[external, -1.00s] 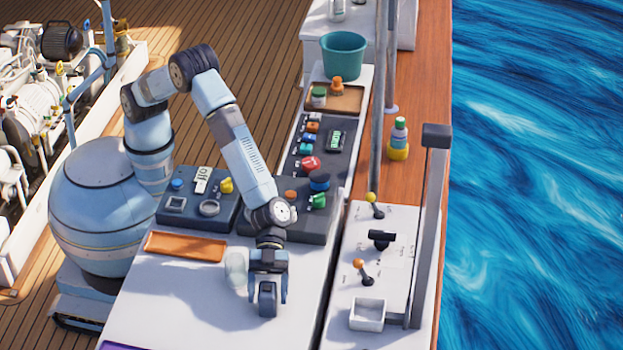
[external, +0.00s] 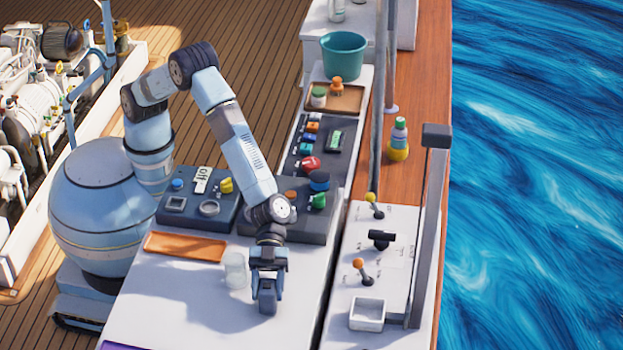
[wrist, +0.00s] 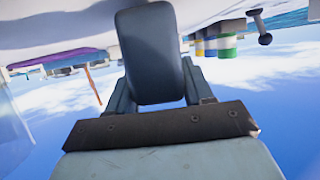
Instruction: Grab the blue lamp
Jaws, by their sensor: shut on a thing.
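My gripper (external: 267,303) points down, low over the front of the white worktop (external: 190,310). Its fingers are close together. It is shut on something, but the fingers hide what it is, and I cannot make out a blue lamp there. In the wrist view a dark blue-grey rounded block (wrist: 152,55) fills the middle; I cannot tell whether it is a finger of mine or a held thing. A clear jar-like object (external: 236,270) stands just left of my gripper. A small blue round piece (external: 177,184) sits on the left dark panel.
An orange tray (external: 186,246) lies left on the worktop. Dark panels with knobs and switches stand behind. A lever board (external: 385,265) with a white box (external: 367,314) and a tall grey post (external: 425,230) are to the right.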

